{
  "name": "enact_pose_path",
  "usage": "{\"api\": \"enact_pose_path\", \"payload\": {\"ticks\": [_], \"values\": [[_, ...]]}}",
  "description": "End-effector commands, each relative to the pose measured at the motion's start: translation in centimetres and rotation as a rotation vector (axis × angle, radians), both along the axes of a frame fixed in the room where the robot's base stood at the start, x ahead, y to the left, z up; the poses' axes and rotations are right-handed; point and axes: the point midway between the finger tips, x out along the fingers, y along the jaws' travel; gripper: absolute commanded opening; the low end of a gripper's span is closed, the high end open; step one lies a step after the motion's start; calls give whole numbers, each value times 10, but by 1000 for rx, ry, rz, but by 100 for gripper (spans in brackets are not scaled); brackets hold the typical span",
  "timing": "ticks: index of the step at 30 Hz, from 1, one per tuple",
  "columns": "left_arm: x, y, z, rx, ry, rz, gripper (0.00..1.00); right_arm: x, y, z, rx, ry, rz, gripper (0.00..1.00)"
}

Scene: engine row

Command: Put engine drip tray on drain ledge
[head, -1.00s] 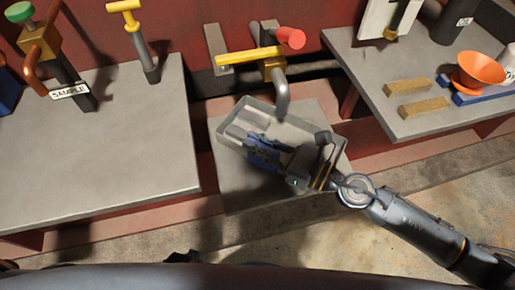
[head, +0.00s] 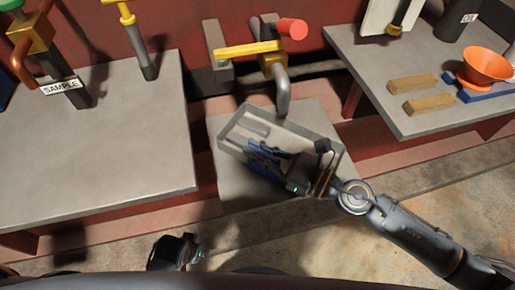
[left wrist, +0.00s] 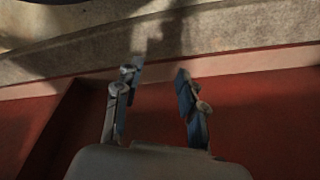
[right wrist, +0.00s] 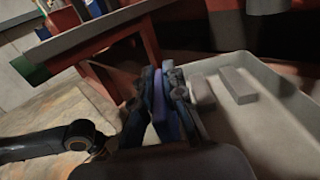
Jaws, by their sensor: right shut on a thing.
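The engine drip tray (head: 232,140) is a shallow grey tray with raised walls and pale bars inside. It lies over the drain ledge (head: 232,192), the low grey slab between the two tables, below the bent spout. I cannot tell whether it touches the ledge. My right gripper (head: 262,158) is shut on the tray's near wall. In the right wrist view its blue-padded fingers (right wrist: 163,95) are close together beside the tray (right wrist: 285,120); the gripped part is mostly hidden. My left gripper (head: 195,253) is low at the front edge, and its fingers (left wrist: 158,95) are apart and empty.
A pipe spout (head: 282,95) with a yellow handle (head: 248,49) hangs just behind the tray. The left table (head: 100,150) bears valve pipes. The right table (head: 440,118) bears wooden blocks (head: 413,83) and an orange funnel (head: 485,65). Bare floor lies in front.

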Motion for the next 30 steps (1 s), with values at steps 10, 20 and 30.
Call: {"api": "enact_pose_path", "payload": {"ticks": [10, 20, 30], "values": [[0, 0, 1, 0, 0, 0, 40, 0, 0, 0, 0, 0, 0, 33], [0, 0, 2, 0, -2, 0, 40, 0, 0, 1, 0, 0, 0, 33], [9, 0, 38, -2, -26, 4, 40, -13, -25, -3, -1, 2, -1, 33]]}}
